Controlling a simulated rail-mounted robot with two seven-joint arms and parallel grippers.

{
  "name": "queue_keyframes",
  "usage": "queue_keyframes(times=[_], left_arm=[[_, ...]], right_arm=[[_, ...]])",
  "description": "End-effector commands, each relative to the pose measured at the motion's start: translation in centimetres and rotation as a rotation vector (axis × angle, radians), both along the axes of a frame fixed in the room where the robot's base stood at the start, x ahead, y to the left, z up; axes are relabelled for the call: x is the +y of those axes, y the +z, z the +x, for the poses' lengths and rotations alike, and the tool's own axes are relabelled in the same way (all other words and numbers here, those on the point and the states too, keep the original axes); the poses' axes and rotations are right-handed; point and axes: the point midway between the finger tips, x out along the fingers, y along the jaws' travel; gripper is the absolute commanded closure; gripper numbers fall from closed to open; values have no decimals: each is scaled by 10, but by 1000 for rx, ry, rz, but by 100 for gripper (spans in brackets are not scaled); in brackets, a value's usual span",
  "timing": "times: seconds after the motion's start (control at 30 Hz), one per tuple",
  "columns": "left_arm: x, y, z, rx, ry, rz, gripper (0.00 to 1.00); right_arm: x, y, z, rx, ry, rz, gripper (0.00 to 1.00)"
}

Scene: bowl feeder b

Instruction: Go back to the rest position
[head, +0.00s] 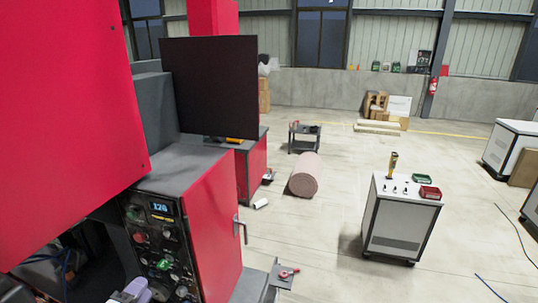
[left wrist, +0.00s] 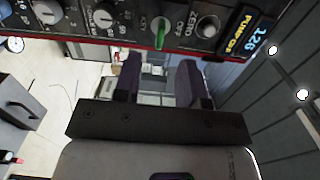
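My left gripper (head: 130,290) shows at the bottom left of the head view, low in front of the control panel (head: 160,245) of the red machine. In the left wrist view its two dark purple fingers (left wrist: 160,62) stand apart with nothing seen between them. The panel's knobs, a green switch (left wrist: 160,33) and a lit display (left wrist: 250,38) run along the top of that view, beyond the fingertips. I cannot tell the exact gap to the panel. My right gripper is in neither view.
The red machine housing (head: 70,120) fills the left side, with a dark monitor (head: 210,85) behind it. A door handle (head: 240,228) sticks out on its right. A white cabinet (head: 400,225) with red and green bins stands on the right.

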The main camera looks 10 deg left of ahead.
Motion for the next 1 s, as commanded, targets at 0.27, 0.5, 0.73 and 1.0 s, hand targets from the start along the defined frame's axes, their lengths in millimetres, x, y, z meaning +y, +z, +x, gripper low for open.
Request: queue_keyframes(times=[0.27, 0.5, 0.73, 1.0], left_arm=[[48, -8, -12, 122, 400, -215, 62], [18, -7, -63, 291, 684, -564, 62], [-81, -49, -173, 690, 780, -909, 62], [-149, -81, -279, 967, 868, -1169, 62]], right_arm=[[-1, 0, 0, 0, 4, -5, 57], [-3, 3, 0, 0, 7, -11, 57], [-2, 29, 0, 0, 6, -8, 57], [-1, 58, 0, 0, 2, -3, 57]])
